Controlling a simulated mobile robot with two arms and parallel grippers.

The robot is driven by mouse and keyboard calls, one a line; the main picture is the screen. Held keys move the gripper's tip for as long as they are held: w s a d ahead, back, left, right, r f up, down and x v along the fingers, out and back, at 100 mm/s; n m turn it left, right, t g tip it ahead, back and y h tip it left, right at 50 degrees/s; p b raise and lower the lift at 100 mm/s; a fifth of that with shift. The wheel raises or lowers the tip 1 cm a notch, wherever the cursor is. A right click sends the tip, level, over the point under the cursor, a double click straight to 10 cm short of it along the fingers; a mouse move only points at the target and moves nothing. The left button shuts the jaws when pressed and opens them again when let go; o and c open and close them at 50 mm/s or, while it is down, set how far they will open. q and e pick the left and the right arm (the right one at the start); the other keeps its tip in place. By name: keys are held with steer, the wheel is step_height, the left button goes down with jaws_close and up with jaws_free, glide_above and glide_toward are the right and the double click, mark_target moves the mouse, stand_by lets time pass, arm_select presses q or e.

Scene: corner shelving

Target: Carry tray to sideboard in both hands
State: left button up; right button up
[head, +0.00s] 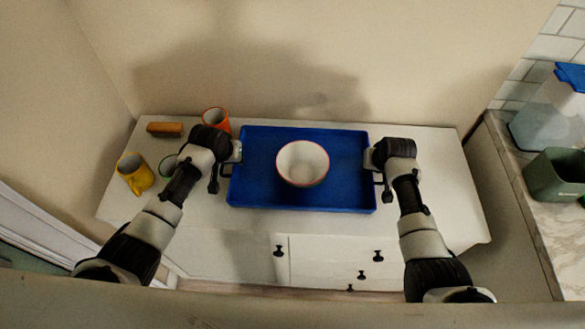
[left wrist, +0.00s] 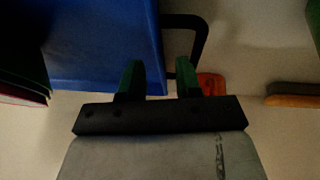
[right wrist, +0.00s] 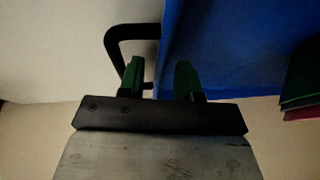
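The blue tray (head: 255,190) lies on the white top of the sideboard (head: 440,215), as far as the head view shows. A white bowl with a red rim (head: 302,163) stands upright in the tray. My left gripper (head: 230,160) is at the tray's left end, and my right gripper (head: 377,162) is at its right end. In the left wrist view the fingers (left wrist: 158,80) stand apart at the tray wall and black handle (left wrist: 203,35). In the right wrist view the fingers (right wrist: 160,80) also stand apart, with the other handle (right wrist: 112,45) beside them.
An orange mug (head: 216,119), a yellow mug (head: 135,173), a wooden block (head: 164,129) and a partly hidden green cup (head: 168,165) stand left of the tray. A counter with a green container (head: 556,175) is at the right. Bare sideboard top lies right of the tray.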

arm_select(q)
steer(key=v, duration=1)
arm_select(e)
steer(key=v, duration=1.2)
